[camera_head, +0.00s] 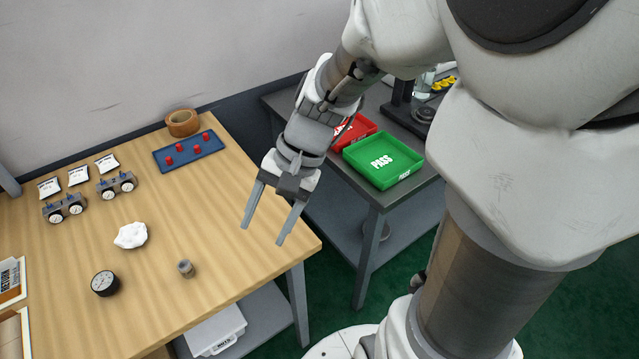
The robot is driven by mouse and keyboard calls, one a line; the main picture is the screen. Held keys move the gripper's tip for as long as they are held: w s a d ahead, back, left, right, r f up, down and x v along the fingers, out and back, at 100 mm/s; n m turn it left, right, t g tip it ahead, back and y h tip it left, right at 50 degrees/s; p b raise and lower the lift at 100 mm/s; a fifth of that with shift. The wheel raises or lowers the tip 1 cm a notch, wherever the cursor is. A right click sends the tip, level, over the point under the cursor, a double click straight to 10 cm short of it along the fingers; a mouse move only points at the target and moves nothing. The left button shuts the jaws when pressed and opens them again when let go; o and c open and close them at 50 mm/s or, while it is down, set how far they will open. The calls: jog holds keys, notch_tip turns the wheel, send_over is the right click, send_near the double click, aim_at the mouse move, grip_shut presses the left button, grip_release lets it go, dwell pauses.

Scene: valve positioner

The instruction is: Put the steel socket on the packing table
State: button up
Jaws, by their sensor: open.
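The steel socket (186,268) appears to be the small grey-brown cylinder standing on the wooden table near its front edge. The wooden table (225,215) fills the left of the view; I cannot tell whether it is the packing table. My gripper (264,234) is open and empty, its two fingers pointing down over the table's right part. It is to the right of the socket and above it, apart from it.
A dark table (416,198) holds a green PASS tray (383,160) and a red tray (354,131).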

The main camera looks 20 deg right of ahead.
jog(key=s+d+r+n+t+h+p, duration=0.2)
jog(key=s+d+r+n+t, duration=0.1)
jog(key=r, duration=0.4)
jog(key=s+d+r+n+t+h+p, duration=0.1)
jog(key=s+d+r+n+t+h, duration=0.2)
jog(key=r, duration=0.4)
jog(key=shift+d+r+n+p, duration=0.3)
jog(key=shift+d+n+p, duration=0.1)
jog(key=shift+d+n, duration=0.2)
jog(key=shift+s+f, duration=0.15)
jog(key=shift+f, duration=0.05)
jog(key=shift+c, duration=1.1)
jog(key=shift+d, duration=0.1)
